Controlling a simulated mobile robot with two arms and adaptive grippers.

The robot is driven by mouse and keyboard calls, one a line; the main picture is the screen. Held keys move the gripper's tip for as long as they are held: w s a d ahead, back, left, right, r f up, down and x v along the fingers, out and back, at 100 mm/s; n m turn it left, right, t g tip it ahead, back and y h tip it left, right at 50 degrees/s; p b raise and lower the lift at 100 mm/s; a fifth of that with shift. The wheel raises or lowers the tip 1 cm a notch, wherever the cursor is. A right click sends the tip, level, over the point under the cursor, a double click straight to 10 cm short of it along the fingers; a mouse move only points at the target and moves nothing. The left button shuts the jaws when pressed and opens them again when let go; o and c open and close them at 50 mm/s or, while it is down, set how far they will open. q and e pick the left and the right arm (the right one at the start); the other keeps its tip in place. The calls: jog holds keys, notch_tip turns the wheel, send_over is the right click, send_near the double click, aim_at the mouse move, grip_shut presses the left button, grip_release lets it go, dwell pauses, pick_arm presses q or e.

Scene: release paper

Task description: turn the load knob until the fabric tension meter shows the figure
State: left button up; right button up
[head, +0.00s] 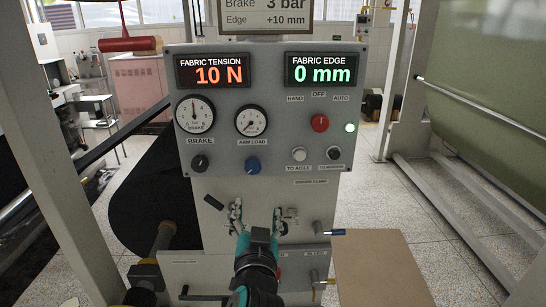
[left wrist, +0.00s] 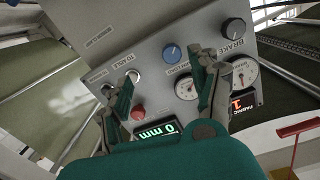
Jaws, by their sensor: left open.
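The fabric tension meter (head: 211,71) glows orange and reads 10 N. The blue knob (head: 252,165), labelled ARM LOAD, sits on the grey panel below the arm load gauge (head: 250,121). My left gripper (head: 257,217) is open and empty, below the knob in the head view, in front of the lower panel. In the left wrist view the blue knob (left wrist: 172,53) appears between the fingers, just beyond the gripper (left wrist: 165,75); I see no contact. My right gripper is in neither view.
A black brake knob (head: 200,163) is left of the blue one; a red selector (head: 320,122) and two buttons are right. The fabric edge display (head: 321,70) reads 0 mm. A sign (head: 265,15) above is cut off. A brown board (head: 380,268) sits lower right.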

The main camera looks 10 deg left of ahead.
pick_arm(q)
notch_tip(320, 180, up, 2)
jog(key=p, duration=0.3)
send_near(253, 167)
jog(key=shift+n, duration=0.4)
jog(key=p+x, duration=0.2)
jog(key=x, duration=0.8)
jog(key=shift+w, duration=0.1)
jog(key=shift+w+a+f+p, duration=0.1)
jog(key=shift+w+p, duration=0.1)
jog(key=shift+w, duration=0.15)
jog(key=shift+w+a+p, duration=0.1)
jog(key=shift+w+p, duration=0.05)
jog(key=shift+w, duration=0.15)
jog(key=shift+c, duration=0.4)
jog(key=c, duration=1.1)
